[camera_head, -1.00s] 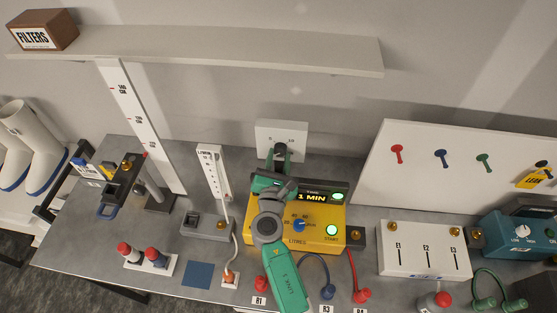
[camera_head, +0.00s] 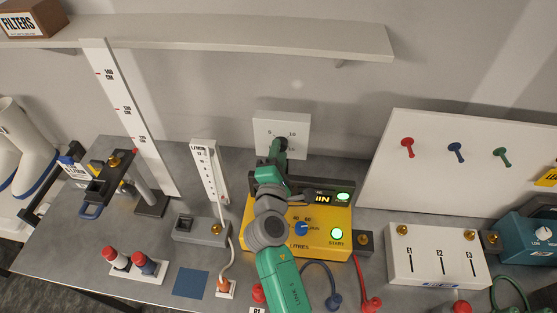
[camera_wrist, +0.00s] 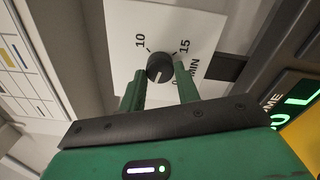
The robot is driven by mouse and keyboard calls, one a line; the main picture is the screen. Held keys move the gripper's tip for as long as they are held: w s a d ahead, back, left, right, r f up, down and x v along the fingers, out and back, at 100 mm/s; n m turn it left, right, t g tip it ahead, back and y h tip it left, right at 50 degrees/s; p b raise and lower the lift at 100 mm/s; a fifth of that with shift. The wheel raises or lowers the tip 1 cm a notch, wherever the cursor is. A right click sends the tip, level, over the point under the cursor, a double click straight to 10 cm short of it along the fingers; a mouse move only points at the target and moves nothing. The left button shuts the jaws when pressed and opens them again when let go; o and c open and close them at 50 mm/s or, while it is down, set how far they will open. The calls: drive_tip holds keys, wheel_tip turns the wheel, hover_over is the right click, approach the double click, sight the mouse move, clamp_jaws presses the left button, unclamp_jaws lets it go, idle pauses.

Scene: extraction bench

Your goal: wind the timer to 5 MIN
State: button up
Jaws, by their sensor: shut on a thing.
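The timer is a white square plate (camera_head: 299,125) on the wall behind the bench, with 5 and 10 readable in the head view. In the wrist view its black round knob (camera_wrist: 160,66) has a white pointer mark directed toward the picture's bottom. 10 is at upper left, 15 at upper right and 0 MIN at lower right; the 5 is hidden there, probably behind a finger. My gripper (camera_head: 279,146) reaches the plate, its green fingers (camera_wrist: 159,73) on either side of the knob and shut on it. The knob is hidden in the head view.
A yellow box (camera_head: 340,216) with a partly covered display, a blue knob and a lit green START button stands under my arm. A white gauge post (camera_head: 205,170) stands left of it. A shelf (camera_head: 220,38) runs above; a white peg panel (camera_head: 430,180) stands at right.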

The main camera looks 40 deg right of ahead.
drive_tip(key=m+b, duration=0.4)
drive_tip(key=m, duration=0.1)
drive_tip(key=shift+f, duration=0.15)
drive_tip(key=shift+m+b, duration=0.8)
drive_tip(key=shift+m, duration=0.3)
drive_tip(key=shift+r, duration=0.2)
drive_tip(key=o, duration=1)
drive_tip(key=v, duration=0.7)
drive_tip(key=shift+s+a, duration=0.25)
drive_tip(key=shift+a, duration=0.05)
